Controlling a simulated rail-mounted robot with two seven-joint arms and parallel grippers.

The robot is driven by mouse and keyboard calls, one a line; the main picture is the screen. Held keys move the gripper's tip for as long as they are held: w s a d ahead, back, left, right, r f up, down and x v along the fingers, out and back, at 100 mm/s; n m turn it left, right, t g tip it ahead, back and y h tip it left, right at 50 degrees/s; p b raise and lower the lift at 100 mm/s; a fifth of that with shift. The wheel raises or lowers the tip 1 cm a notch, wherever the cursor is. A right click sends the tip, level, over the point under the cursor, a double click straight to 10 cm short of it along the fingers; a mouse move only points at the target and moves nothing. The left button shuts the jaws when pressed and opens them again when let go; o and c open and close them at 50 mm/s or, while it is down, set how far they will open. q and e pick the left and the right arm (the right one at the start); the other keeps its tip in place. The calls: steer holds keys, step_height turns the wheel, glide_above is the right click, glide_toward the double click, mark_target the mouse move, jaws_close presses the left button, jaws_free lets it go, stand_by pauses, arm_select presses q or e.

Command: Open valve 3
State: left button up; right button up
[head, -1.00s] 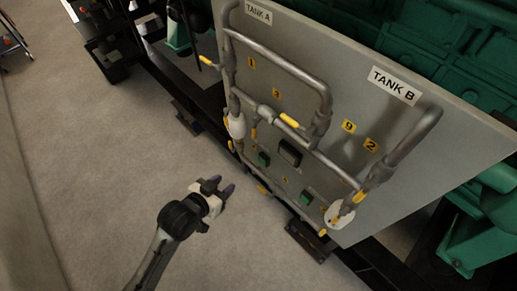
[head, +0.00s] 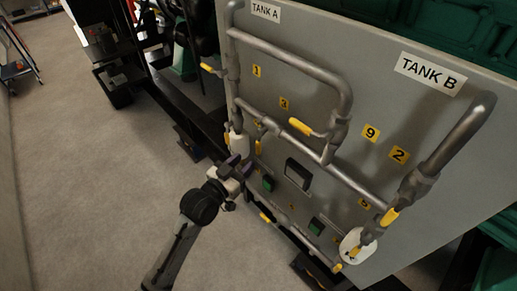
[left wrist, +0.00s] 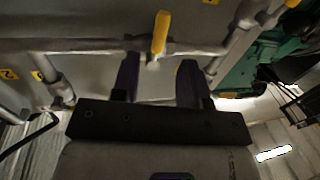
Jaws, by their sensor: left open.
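The number 3 label (head: 284,103) is on the grey panel (head: 310,90), above a horizontal pipe. I cannot tell for certain which belongs to valve 3. My left gripper (head: 241,167) is open and empty, in front of the panel's lower left. In the left wrist view its fingers (left wrist: 158,82) are spread, with a yellow handle (left wrist: 160,32) ahead between them, apart from the tips. My right gripper is not in view.
Pipes and more yellow handles, such as the upper left one (head: 210,69), stick out from the panel. Green machinery stands behind. The floor (head: 110,180) at left is clear.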

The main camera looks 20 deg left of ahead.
mark_target(257, 149)
arm_select(q)
steer(key=x, duration=0.7)
steer(key=shift+w+d+b, duration=0.1)
steer(key=shift+w+b, duration=0.25)
steer(key=shift+w, duration=0.05)
steer(key=shift+c, duration=0.3)
jaws_close()
